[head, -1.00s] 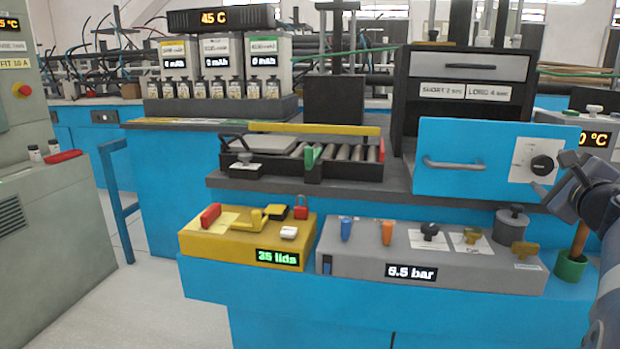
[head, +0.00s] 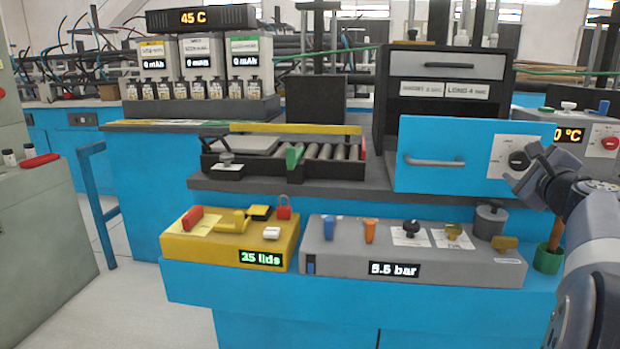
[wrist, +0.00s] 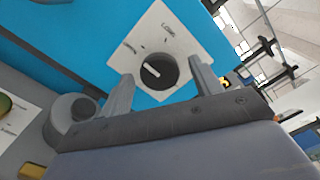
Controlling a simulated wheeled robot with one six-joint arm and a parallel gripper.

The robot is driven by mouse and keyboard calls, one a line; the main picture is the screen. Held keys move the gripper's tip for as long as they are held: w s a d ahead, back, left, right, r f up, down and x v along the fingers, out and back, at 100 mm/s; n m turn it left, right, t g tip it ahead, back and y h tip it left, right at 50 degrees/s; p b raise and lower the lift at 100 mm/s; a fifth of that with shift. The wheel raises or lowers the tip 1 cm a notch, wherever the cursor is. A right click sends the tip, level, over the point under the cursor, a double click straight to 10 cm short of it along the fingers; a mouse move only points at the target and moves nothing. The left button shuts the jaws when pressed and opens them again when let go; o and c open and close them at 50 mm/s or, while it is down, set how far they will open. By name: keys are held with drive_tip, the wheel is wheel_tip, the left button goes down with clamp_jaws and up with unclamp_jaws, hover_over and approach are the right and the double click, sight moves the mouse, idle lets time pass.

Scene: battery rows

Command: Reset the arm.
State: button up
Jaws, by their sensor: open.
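My gripper (head: 538,168) is at the right of the head view, in front of the right end of the blue panel (head: 415,182). In the wrist view my gripper (wrist: 162,90) is open, with its two fingers apart and nothing held between them. A black knob (wrist: 156,72) on a white label plate shows beyond and between the fingertips. In the head view this knob (head: 519,159) is just left of the gripper. I cannot tell whether the fingers touch the panel; the knob appears free.
Below stand a yellow box (head: 200,249) reading "25 lids" and a grey box (head: 340,258) with several knobs. A green cup (head: 547,260) with a brown handle is below my gripper. A rack of rollers (head: 325,173) lies behind. Floor at the left is clear.

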drive_tip(key=shift+s+r+m+p, duration=0.15)
drive_tip(key=shift+r+m+p, duration=0.15)
drive_tip(key=shift+m+p, duration=0.7)
drive_tip(key=m+p, duration=0.9)
drive_tip(key=p, duration=0.1)
drive_tip(key=shift+a+f+m, duration=0.1)
drive_tip(key=shift+m, duration=0.2)
drive_tip(key=shift+m+p, duration=0.3)
drive_tip(key=shift+p, duration=0.2)
drive_tip(key=v, duration=1)
drive_tip(key=shift+s+f, duration=0.25)
drive_tip(key=shift+s, duration=0.15)
drive_tip(key=shift+w+a, duration=0.1)
drive_tip(key=shift+a, duration=0.05)
